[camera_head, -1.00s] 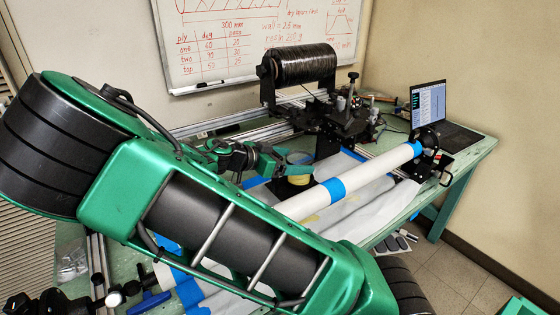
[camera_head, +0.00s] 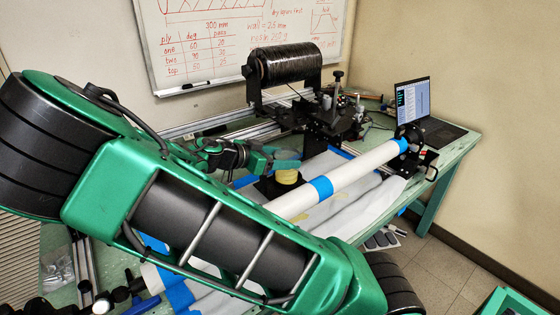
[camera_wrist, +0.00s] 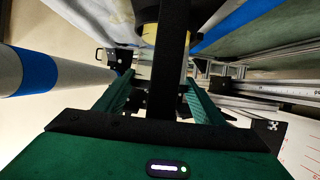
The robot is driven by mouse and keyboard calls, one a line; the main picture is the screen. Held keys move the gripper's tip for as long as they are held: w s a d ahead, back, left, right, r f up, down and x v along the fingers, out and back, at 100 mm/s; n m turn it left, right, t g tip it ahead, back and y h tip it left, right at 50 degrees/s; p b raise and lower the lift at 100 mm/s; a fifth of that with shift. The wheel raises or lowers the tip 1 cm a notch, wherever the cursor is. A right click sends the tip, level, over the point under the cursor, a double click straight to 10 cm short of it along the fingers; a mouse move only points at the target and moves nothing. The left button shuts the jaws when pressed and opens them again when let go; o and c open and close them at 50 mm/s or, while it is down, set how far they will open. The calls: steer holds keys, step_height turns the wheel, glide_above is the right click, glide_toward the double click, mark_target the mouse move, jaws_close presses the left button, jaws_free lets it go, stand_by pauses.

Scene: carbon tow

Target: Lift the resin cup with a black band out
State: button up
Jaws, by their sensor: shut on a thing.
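The resin cup (camera_head: 287,177) is small and pale yellow, and looks upright beside the white tube in the head view. My gripper (camera_head: 286,164) is at its upper part, shut on it, with green fingers around it. In the wrist view the cup (camera_wrist: 149,32) shows as a yellowish piece with a dark part at the top edge of the picture. A black piece (camera_head: 268,188) lies just below and left of the cup. I cannot make out the band clearly.
A long white tube (camera_head: 360,166) with blue tape runs close to the cup on the right. Grey-white sheeting lies under it. A black spool (camera_head: 285,65) on a stand and metal rails are behind. A laptop (camera_head: 413,105) stands at the table's right end.

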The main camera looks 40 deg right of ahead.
steer(key=shift+r, duration=2.15)
